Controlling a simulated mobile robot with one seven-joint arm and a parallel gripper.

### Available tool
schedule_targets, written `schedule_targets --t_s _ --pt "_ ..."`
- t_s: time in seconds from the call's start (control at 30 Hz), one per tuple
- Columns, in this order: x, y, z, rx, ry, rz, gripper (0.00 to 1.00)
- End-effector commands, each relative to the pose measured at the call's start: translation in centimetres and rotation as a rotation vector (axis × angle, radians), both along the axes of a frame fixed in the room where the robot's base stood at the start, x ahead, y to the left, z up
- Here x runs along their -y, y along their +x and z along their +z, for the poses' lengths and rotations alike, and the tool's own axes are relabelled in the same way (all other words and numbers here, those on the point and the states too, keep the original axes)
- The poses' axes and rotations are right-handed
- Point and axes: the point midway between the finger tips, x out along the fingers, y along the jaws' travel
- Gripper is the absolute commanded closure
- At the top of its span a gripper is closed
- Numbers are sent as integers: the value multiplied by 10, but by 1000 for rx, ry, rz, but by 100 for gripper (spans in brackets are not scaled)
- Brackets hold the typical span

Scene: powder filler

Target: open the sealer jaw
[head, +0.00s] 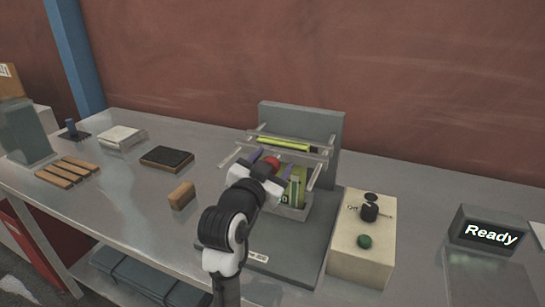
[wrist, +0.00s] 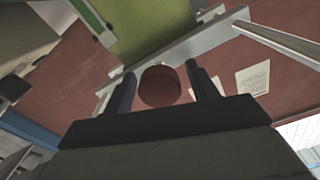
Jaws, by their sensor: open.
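The sealer has a grey upright back plate (head: 325,124) and a base on the table. Its jaw bar (head: 312,150) is a pale crosspiece on side arms, with a yellow-green strip (head: 285,143) behind it. A round red knob (head: 271,161) sits at the front of the jaw and also shows in the wrist view (wrist: 160,88). A green pouch (head: 296,190) stands below the bar in a clear holder. My gripper (head: 268,166) is open at the knob. In the wrist view its two dark fingers (wrist: 161,78) stand on either side of the knob, with visible gaps.
A cream control box (head: 349,254) with a black switch and green button stands right of the sealer. A display (head: 490,234) reads "Ready". Left on the table are a tan block (head: 181,196), a dark pad (head: 167,158) and wooden strips (head: 68,173).

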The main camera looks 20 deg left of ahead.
Motion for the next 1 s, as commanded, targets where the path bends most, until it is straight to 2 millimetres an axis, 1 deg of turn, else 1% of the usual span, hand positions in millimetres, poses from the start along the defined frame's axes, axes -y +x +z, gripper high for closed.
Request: schedule_targets --t_s 0.1,0.37,0.8,1.0 --pt "0 6 0 0 1 0 42" --pt "0 6 0 0 1 0 42" --pt "0 6 0 0 0 0 100" --pt "0 6 0 0 0 0 100"
